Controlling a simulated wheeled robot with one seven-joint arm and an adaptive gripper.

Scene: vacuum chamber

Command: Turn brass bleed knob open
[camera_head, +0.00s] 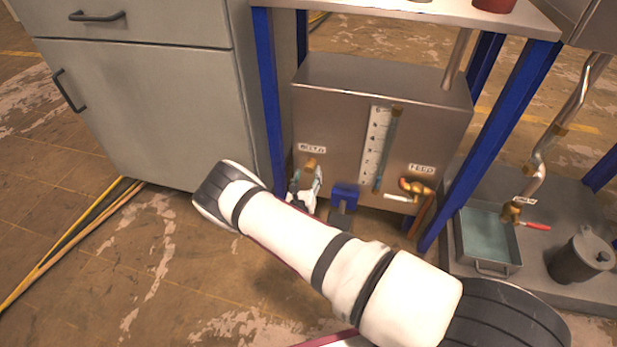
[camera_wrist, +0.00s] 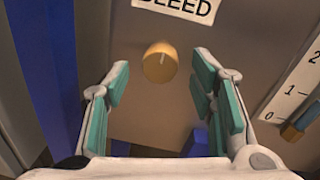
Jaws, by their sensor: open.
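The brass bleed knob (camera_wrist: 160,62) is round, with a pale mark on its face. It sits on the metal tank's front just under the BLEED label (camera_wrist: 180,8). In the head view the knob (camera_head: 309,164) shows above my gripper (camera_head: 306,184). In the wrist view my gripper (camera_wrist: 157,95) is open, its two teal-padded fingers on either side of and below the knob. Nothing is between the pads, and the knob appears beyond the fingertips. I cannot tell the exact gap to it.
The tank (camera_head: 335,100) carries a level scale (camera_head: 376,145) and a FEED valve (camera_head: 416,187). Blue legs (camera_head: 268,100) flank it, the left one close to my gripper. A grey cabinet (camera_head: 150,110) stands left. A tray (camera_head: 488,240) and pot (camera_head: 582,256) sit at right.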

